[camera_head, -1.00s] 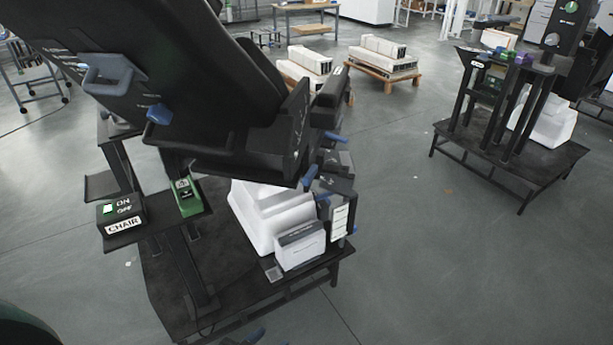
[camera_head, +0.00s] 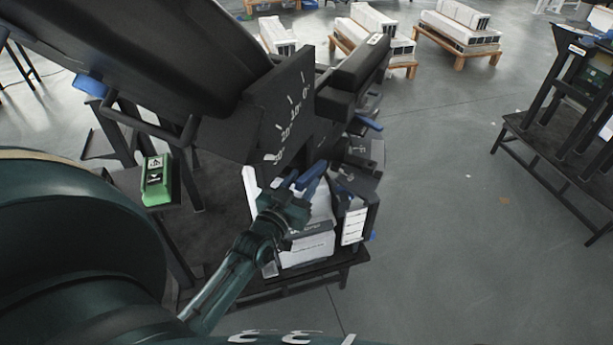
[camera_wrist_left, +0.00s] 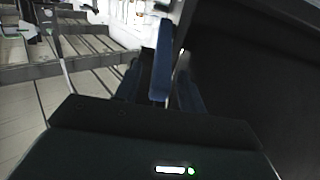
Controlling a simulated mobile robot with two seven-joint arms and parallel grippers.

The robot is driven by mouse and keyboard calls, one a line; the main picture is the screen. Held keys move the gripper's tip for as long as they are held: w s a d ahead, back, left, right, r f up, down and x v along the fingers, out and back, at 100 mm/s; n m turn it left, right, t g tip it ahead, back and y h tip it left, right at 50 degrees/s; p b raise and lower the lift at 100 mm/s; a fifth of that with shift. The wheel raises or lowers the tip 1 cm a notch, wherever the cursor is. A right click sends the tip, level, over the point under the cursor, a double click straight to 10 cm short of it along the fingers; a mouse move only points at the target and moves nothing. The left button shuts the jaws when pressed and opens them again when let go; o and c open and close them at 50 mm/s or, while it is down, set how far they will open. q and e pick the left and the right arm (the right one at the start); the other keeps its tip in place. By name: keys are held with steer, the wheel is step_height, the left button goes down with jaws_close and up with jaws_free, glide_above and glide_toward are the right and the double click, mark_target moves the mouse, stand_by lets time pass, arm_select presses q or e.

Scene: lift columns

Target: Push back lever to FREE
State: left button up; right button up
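A blue lever (camera_head: 311,175) sticks out below a dark plate with an angle scale (camera_head: 290,110) on the side of the black chair (camera_head: 170,60). No FREE label is readable, so I cannot tell the lever's setting. My left gripper (camera_head: 297,198) is at this lever, reaching up from below. In the left wrist view the blue lever (camera_wrist_left: 161,62) stands upright between the two dark fingers of my left gripper (camera_wrist_left: 160,88). The fingers are close to it on both sides; whether they press on it is too dark to tell. My right gripper is not in view.
Another blue lever (camera_head: 369,123) sits to the right under the chair. A green box (camera_head: 156,180) is on a stand at left. White boxes (camera_head: 305,248) stand on the black platform under the chair. Open floor (camera_head: 440,220) lies to the right; another black stand (camera_head: 560,150) is beyond.

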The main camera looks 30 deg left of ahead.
mark_target(312, 174)
arm_select(q)
steer(key=shift+w+a, duration=0.1)
steer(key=shift+w, duration=1)
steer(key=shift+c, duration=0.4)
jaws_close()
